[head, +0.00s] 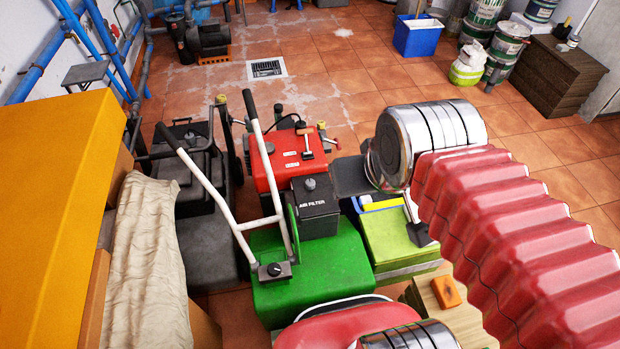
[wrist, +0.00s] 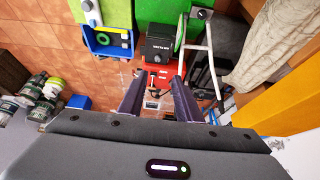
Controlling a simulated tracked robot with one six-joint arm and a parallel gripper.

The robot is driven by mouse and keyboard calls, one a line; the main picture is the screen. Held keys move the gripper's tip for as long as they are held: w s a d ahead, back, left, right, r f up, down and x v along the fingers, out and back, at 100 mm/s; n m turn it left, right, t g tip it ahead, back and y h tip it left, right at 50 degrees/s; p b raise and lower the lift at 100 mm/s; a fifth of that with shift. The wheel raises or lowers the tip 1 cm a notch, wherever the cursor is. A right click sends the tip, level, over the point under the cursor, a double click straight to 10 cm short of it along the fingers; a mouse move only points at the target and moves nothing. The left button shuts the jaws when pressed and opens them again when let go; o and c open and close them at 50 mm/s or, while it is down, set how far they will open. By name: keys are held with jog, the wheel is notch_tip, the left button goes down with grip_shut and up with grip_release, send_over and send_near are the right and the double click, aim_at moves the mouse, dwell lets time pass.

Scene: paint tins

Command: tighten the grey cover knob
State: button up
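The grey cover knob (head: 310,184) sits on top of the black box marked AIR FILTER (head: 318,213), beside the red engine housing of a green machine. In the wrist view, the black box (wrist: 160,44) shows upside down, with the small knob (wrist: 157,58) on it. My gripper (wrist: 157,77) is open, its two dark fingers apart with nothing held between them. The knob lies beyond the fingertips in that view, apart from them. In the head view my silver and red arm hides much of the gripper.
A red housing (head: 285,158) with levers and white handlebars (head: 222,205) stand close to the box. A blue tray (wrist: 97,48) holding a green ring is beside it. A blue bin (head: 417,36) and paint tins (head: 508,44) stand farther back. The tiled floor behind is mostly clear.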

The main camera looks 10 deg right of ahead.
jog(key=shift+o, duration=0.5)
jog(key=shift+o, duration=1.9)
jog(key=shift+w+r+n, duration=0.15)
jog(key=shift+w+n, duration=0.25)
jog(key=shift+w, duration=0.2)
jog(key=w+f+n+g, duration=0.1)
jog(key=w+f+n, duration=0.1)
jog(key=w+n, duration=0.35)
jog(key=w+f+n+g, duration=0.1)
jog(key=w+f+n, duration=0.1)
jog(key=w, duration=0.7)
jog(key=w+f+n+g, duration=0.1)
jog(key=w+f+n, duration=0.25)
jog(key=w, duration=0.45)
jog(key=w+f+n+g, duration=0.1)
jog(key=w+f+n, duration=0.5)
jog(key=f, duration=0.7)
jog(key=w+f+n+g, duration=0.1)
jog(key=w+f+n, duration=0.6)
jog(key=f, duration=0.6)
jog(key=shift+w+f, duration=0.4)
jog(key=shift+w, duration=0.4)
jog(key=shift+d, duration=0.1)
